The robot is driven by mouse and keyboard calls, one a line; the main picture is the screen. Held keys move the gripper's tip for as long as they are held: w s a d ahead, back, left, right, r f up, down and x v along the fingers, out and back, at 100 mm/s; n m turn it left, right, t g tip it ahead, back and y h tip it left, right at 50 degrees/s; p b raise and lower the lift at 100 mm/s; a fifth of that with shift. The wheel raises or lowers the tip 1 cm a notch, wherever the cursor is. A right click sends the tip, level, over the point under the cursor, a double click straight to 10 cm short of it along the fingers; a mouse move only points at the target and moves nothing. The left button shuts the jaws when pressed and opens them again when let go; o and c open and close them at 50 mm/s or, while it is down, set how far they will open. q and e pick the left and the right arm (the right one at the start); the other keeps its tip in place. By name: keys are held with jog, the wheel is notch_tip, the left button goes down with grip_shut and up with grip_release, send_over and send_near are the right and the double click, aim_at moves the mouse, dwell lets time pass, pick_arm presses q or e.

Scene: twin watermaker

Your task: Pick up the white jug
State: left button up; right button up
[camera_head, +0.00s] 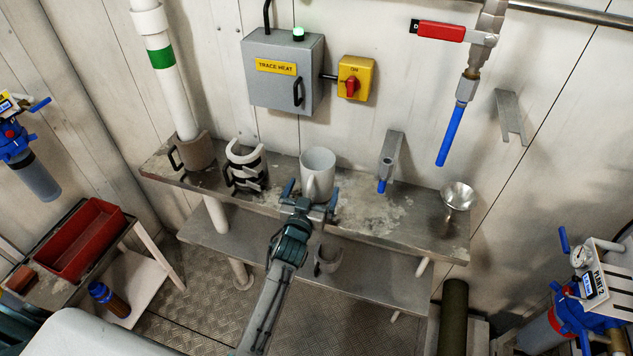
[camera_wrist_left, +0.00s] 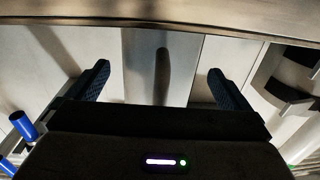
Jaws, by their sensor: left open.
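The white jug (camera_head: 318,163) stands upright on the steel shelf (camera_head: 365,209), its handle towards me. My left gripper (camera_head: 311,191) is open in front of the jug at about handle height, with a finger on each side. In the left wrist view, which looks upside down, the pale jug wall (camera_wrist_left: 138,65) and its dark upright handle (camera_wrist_left: 162,75) show between the two spread fingers of the left gripper (camera_wrist_left: 155,85). I cannot tell whether a finger touches the jug. My right gripper is not in view.
A grey tap bracket (camera_head: 391,156) and a metal funnel (camera_head: 457,196) are to the right. Another mug (camera_head: 327,259) is on the lower shelf.

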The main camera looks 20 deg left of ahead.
pick_arm(q)
jog(key=shift+w+f, duration=0.15)
jog(key=shift+w, duration=0.9)
jog(key=shift+s, duration=0.1)
jog(key=shift+c, duration=0.2)
jog(key=c, duration=1)
jog(key=shift+o, duration=0.2)
